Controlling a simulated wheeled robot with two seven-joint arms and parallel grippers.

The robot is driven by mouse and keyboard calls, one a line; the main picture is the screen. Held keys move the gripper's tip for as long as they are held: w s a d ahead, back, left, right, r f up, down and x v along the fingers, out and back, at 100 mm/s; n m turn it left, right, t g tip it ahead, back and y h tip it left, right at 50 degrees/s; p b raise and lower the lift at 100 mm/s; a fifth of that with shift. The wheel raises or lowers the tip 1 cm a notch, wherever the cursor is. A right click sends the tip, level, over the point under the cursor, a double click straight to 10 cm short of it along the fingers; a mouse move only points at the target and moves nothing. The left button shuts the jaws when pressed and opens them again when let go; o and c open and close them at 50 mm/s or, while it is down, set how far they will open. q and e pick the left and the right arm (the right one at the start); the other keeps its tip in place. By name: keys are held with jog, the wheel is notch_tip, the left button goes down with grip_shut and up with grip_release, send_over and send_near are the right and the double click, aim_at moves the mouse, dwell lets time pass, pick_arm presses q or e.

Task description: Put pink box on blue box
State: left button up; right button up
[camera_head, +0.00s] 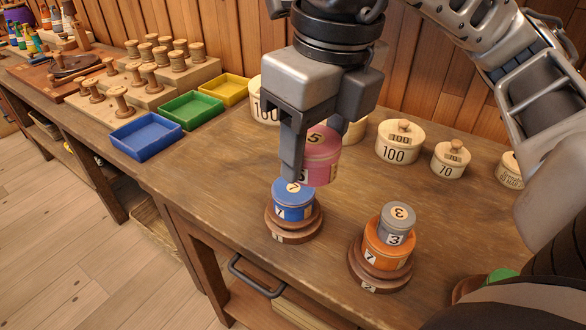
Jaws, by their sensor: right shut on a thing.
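The pink box (323,160) is a round lidded box with a 5 on its lid. My right gripper (308,160) is shut on it, with one finger in front at its left side. The blue box (294,200) is a round box marked 7, sitting on a round brown wooden base (293,233) near the table's front edge. The pink box is just above and slightly right of the blue box and overlaps its upper right in the picture; I cannot tell whether they touch. My left gripper is not in view.
An orange box (386,247) with a grey box (397,222) on top stands on another wooden base at the right. Cream boxes (400,147) stand behind. Blue (146,146), green and yellow trays and several spools are at the left.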

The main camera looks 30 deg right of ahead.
send_over(294, 188)
jog(key=s, duration=0.1)
jog(key=f, duration=0.6)
jog(key=shift+a, duration=0.2)
jog(key=shift+w+d+f, duration=0.15)
jog(key=shift+w+f, duration=0.2)
jog(key=shift+f, duration=0.15)
jog(key=f, duration=0.3)
jog(key=shift+w+d+f+p, duration=0.1)
jog(key=shift+w+p, duration=0.1)
jog(key=shift+p, duration=0.1)
jog(key=shift+f, duration=0.15)
jog(key=shift+f, duration=0.1)
jog(key=shift+f+b, duration=0.2)
jog(key=shift+b, duration=0.15)
jog(key=o, duration=1)
jog(key=shift+r, duration=0.1)
jog(key=shift+c, duration=0.2)
